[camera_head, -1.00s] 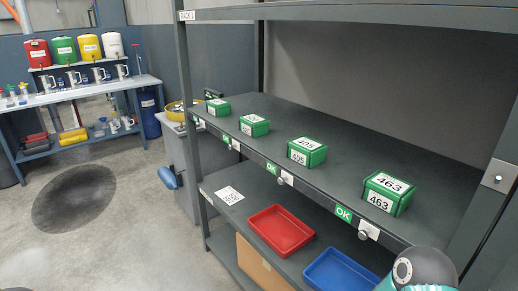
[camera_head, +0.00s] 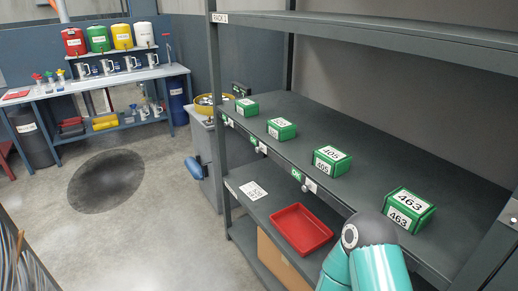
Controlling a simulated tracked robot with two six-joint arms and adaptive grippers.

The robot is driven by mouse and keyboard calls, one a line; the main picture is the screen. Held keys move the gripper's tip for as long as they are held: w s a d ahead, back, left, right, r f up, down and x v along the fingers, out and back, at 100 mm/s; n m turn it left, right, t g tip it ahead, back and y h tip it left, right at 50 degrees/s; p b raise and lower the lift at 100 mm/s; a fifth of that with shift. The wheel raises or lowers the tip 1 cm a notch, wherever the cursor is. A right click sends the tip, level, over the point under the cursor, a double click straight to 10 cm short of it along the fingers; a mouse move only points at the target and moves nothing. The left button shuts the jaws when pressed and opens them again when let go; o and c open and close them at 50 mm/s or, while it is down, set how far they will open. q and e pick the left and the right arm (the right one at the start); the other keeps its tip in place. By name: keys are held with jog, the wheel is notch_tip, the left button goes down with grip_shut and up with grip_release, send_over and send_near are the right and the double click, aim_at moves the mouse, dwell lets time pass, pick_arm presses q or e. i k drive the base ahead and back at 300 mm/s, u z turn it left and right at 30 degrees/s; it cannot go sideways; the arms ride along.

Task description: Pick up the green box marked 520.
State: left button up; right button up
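Several green boxes with white labels stand in a row on the rack's middle shelf. The nearest box (camera_head: 408,211) reads 463 and the one beyond it (camera_head: 331,161) reads 405. The third box (camera_head: 281,129) and the farthest box (camera_head: 246,108) have labels too small to read surely, so I cannot tell which is 520. A teal arm link of mine with a dark joint shows at the lower right, in front of the shelf edge below the 463 box. Neither gripper is in view.
The dark rack shelf (camera_head: 300,120) has free room between and behind the boxes. A red tray (camera_head: 300,230) and a cardboard box (camera_head: 275,262) are lower down. A grey bin with a yellow bowl (camera_head: 207,104) stands beyond the rack. Open floor (camera_head: 150,225) lies left.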

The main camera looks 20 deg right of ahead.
aim_at(283, 130)
jog(key=u, duration=0.35)
jog(key=i, duration=2.15)
jog(key=z, duration=2.4)
